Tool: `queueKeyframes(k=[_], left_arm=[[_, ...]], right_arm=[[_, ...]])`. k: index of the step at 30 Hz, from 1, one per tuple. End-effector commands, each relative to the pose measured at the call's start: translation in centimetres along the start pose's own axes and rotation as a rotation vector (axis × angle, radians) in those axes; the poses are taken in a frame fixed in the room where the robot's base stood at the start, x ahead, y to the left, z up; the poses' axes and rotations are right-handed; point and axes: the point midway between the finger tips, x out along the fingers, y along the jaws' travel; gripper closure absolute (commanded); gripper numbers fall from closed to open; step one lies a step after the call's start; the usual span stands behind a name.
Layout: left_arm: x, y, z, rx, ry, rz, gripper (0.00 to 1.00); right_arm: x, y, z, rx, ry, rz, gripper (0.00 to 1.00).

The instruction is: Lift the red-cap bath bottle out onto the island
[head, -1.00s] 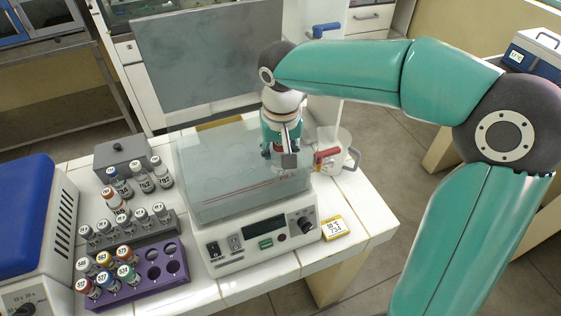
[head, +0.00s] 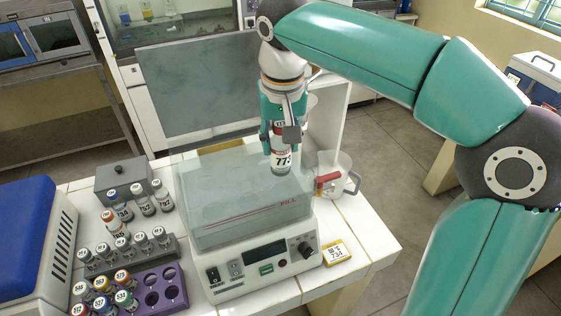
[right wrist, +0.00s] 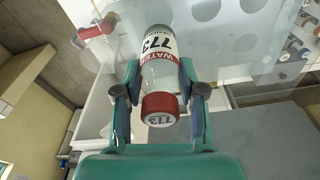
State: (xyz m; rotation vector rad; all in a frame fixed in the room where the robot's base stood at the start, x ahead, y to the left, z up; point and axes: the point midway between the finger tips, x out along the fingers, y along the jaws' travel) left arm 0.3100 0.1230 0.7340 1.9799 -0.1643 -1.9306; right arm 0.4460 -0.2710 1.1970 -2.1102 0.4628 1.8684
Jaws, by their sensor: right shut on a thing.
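The red-cap bottle (head: 282,160), labelled 773, hangs upright in my right gripper (head: 278,135), over the right rear of the clear-walled water bath (head: 225,205). My left gripper is not in view. The white tiled island (head: 365,235) carries the bath and shows bare tiles to its right.
A clear beaker with a red clip (head: 328,180) stands right of the bath, near a yellow-edged tag (head: 336,252). Left of the bath are a purple rack (head: 160,292), a grey rack (head: 130,252), several vials, a grey box (head: 122,175) and a blue-lidded machine (head: 25,215).

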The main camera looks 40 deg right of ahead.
Motion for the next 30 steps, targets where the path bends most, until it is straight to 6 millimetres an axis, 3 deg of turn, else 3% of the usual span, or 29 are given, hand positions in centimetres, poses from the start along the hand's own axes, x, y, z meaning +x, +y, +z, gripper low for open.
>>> queueKeyframes(k=[3, 9, 22, 30], left_arm=[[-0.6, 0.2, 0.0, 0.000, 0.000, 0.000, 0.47], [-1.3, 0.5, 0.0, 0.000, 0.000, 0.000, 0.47], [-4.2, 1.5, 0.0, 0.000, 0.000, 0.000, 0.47], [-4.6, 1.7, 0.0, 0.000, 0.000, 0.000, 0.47]], right_arm=[[-3.6, -0.1, -0.5, 0.000, 0.004, -0.003, 0.96], [-7.5, -0.1, -0.9, 0.000, 0.001, -0.002, 0.96], [-11.8, 0.1, -1.4, 0.000, -0.001, 0.000, 0.96], [-13.6, 0.0, -1.7, 0.001, 0.000, -0.001, 0.96]])
